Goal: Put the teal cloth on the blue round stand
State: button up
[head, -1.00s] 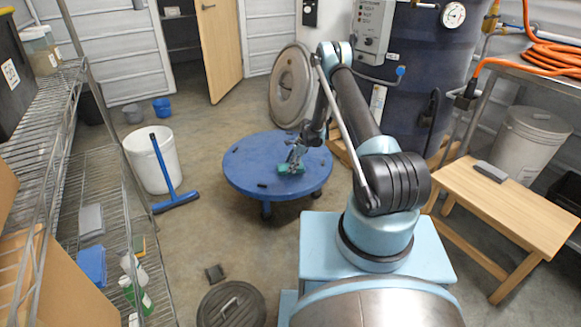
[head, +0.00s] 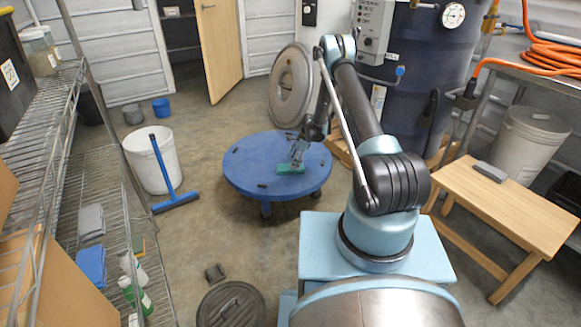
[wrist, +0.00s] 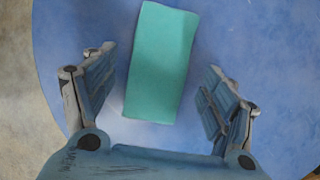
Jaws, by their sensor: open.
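The teal cloth (head: 291,168) lies flat on top of the blue round stand (head: 250,177), towards its right side. In the wrist view the cloth (wrist: 160,62) is a folded rectangle on the blue surface (wrist: 255,60), between and beyond my finger pads. My gripper (head: 297,155) is just above the cloth. In the wrist view my gripper (wrist: 155,95) has its fingers spread wide, with a gap on both sides of the cloth, and holds nothing.
Small dark pieces sit near the stand's rim. A white bucket (head: 153,160) and a blue squeegee (head: 172,185) stand left of it. A round metal lid (head: 291,85) leans behind. A wooden bench (head: 510,205) is at the right, wire shelving (head: 100,190) at the left.

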jog(key=s+d+r+n, duration=0.1)
jog(key=s+d+r, duration=0.15)
jog(key=r, duration=0.75)
jog(key=s+d+r+n+t+h, duration=0.1)
jog(key=d+r, duration=0.3)
jog(key=r, duration=0.6)
jog(key=s+d+r+n, duration=0.2)
jog(key=d+r, duration=0.1)
jog(key=r, duration=0.6)
jog(key=s+d+r+n+h, duration=0.1)
jog(key=s+d+r+n, duration=0.35)
jog(key=s+r, duration=0.95)
jog(key=s+d+r+n+t+h, duration=0.15)
jog(key=s+d, duration=0.25)
jog(key=s, duration=0.5)
jog(key=s+d+r+n, duration=0.2)
jog(key=s+d+r, duration=0.15)
jog(key=s, duration=0.65)
jog(key=s+d+f+n, duration=0.2)
jog(key=s+f, duration=0.1)
jog(key=s, duration=0.4)
jog(key=s+d+f+n, duration=0.2)
jog(key=s+f, duration=0.2)
jog(key=s, duration=0.4)
jog(key=shift+t+h, duration=0.35)
jog(key=shift+h, duration=0.1)
jog(key=shift+w, duration=0.1)
